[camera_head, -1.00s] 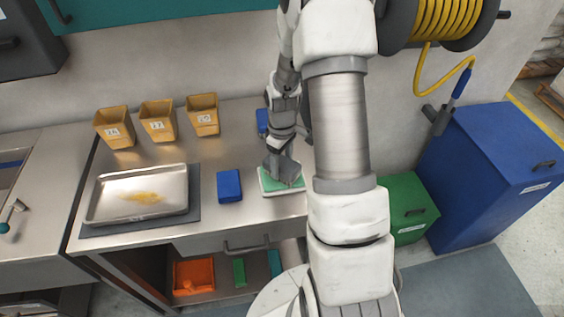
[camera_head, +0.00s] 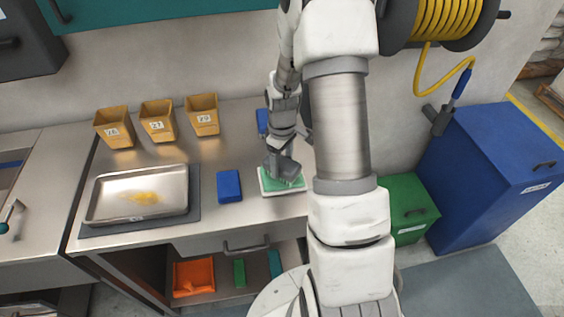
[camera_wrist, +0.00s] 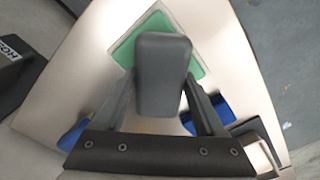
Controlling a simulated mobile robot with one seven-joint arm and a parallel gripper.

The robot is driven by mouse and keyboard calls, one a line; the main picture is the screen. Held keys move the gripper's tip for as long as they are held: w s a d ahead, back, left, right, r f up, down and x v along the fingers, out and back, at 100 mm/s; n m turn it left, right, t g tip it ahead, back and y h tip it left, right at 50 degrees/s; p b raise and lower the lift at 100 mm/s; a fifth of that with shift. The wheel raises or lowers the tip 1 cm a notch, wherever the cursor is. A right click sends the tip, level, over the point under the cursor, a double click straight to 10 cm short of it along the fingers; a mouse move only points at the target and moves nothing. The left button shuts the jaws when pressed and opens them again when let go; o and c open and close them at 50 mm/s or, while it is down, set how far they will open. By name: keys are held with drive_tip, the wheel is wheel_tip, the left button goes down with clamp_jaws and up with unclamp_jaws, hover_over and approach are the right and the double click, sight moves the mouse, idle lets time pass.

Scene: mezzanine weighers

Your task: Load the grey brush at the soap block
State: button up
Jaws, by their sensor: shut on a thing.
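My gripper (camera_head: 279,156) is shut on the grey brush (camera_head: 285,170), over the right part of the steel bench. The wrist view shows the brush (camera_wrist: 163,75) as a dark grey rounded block between the two fingers (camera_wrist: 160,105). The green soap block (camera_head: 268,184) lies flat in a shallow pale dish (camera_head: 284,193) near the bench's front edge. It also shows in the wrist view (camera_wrist: 150,26), partly hidden behind the brush. The brush is right over the soap block and looks low against it; I cannot tell whether they touch. The brush's underside is hidden.
A blue block (camera_head: 229,186) lies left of the dish. A metal tray (camera_head: 105,214) with yellow residue sits on a dark mat (camera_head: 194,204). Three numbered tan bins (camera_head: 158,121) stand along the wall. A blue item (camera_head: 262,121) is behind my wrist. Bare bench lies between.

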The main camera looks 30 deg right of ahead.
sight(282, 162)
drive_tip(key=shift+r+p, duration=2.25)
drive_tip(key=shift+r, duration=1.25)
